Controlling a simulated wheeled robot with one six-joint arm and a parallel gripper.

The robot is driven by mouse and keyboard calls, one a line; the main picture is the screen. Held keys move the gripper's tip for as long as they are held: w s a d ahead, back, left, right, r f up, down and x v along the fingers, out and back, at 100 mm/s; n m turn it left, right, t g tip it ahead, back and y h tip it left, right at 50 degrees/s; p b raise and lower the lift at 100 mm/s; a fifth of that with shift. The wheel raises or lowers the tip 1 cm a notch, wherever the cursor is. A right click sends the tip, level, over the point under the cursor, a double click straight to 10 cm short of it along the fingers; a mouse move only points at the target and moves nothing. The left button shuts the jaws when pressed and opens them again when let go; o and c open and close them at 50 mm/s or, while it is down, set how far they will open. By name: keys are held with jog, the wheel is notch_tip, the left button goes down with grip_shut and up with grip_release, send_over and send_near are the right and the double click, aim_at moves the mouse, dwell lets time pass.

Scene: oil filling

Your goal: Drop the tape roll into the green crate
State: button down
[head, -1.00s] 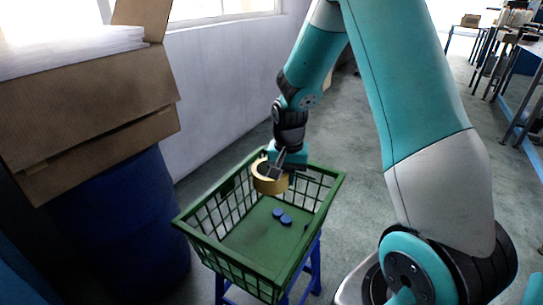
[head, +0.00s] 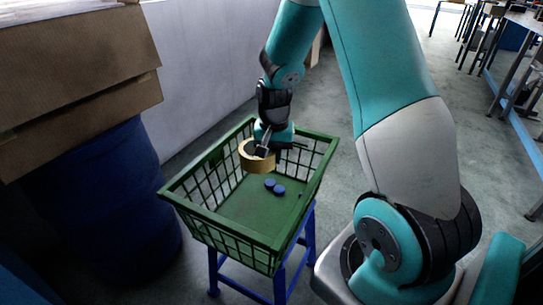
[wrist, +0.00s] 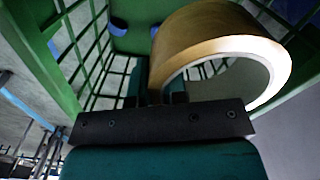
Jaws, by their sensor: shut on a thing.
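The tan tape roll (head: 257,163) is in my gripper (head: 264,150), above the far part of the green crate (head: 246,239). My gripper is shut on the roll's wall. In the wrist view the roll (wrist: 205,38) fills the upper right, in front of my gripper (wrist: 160,95), and its open ring faces partly toward the camera. The crate (wrist: 65,50) shows behind it with its mesh walls. Whether the roll is below the crate's rim I cannot tell.
Two small blue caps (head: 275,187) lie on the crate floor. The crate stands on a blue stand (head: 279,285). A blue barrel (head: 110,210) with a cardboard box (head: 85,60) on it stands to the left, near the wall.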

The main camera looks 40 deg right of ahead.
jog(key=c, duration=1.1)
grip_release()
jog(key=shift+a, duration=0.1)
notch_tip(320, 180, up, 18)
jog(key=p, duration=0.4)
jog(key=shift+f+p, duration=0.25)
jog(key=shift+p, duration=0.15)
